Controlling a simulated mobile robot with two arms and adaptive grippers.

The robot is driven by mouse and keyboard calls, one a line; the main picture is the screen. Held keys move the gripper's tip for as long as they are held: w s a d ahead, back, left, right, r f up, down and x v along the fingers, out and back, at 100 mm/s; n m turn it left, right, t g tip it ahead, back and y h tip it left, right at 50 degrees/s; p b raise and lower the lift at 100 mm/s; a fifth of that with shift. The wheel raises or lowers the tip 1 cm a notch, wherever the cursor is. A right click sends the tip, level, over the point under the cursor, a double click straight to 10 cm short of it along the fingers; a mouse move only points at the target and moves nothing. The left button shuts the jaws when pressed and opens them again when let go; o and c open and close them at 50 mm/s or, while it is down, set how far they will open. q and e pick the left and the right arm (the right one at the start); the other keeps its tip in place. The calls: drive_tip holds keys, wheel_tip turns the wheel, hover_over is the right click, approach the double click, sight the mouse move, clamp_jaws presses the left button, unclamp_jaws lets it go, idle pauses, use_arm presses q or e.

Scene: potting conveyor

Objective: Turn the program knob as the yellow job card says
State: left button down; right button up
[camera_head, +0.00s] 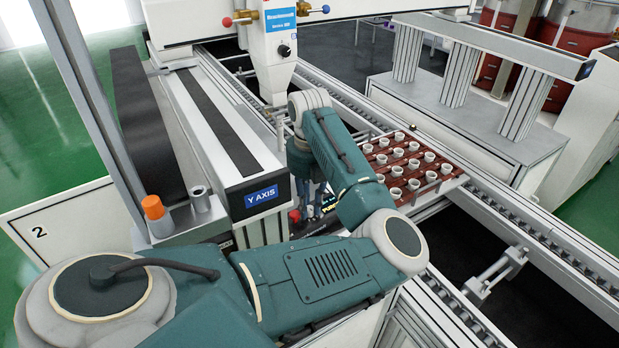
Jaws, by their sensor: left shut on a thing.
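My left arm reaches in from the bottom left and bends back toward the machine. My left gripper (311,202) points down at a small control panel beside the conveyor and is mostly hidden behind my forearm. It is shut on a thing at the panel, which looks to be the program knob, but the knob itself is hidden. Part of a yellow panel label reading "PUR" (329,208) and a red button (295,215) show next to the gripper. I cannot make out the yellow job card. My right gripper is not in view.
A dispensing head (272,72) with a black dial stands behind my wrist. A red-brown tray (447,180) of several white cups sits on the conveyor (520,225). The "Y AXIS" rail block (231,198) and an orange-capped post (154,208) stand left.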

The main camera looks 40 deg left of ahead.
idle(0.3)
use_arm(q)
drive_tip(key=c, duration=1.9)
unclamp_jaws()
drive_tip(key=shift+o, duration=0.2)
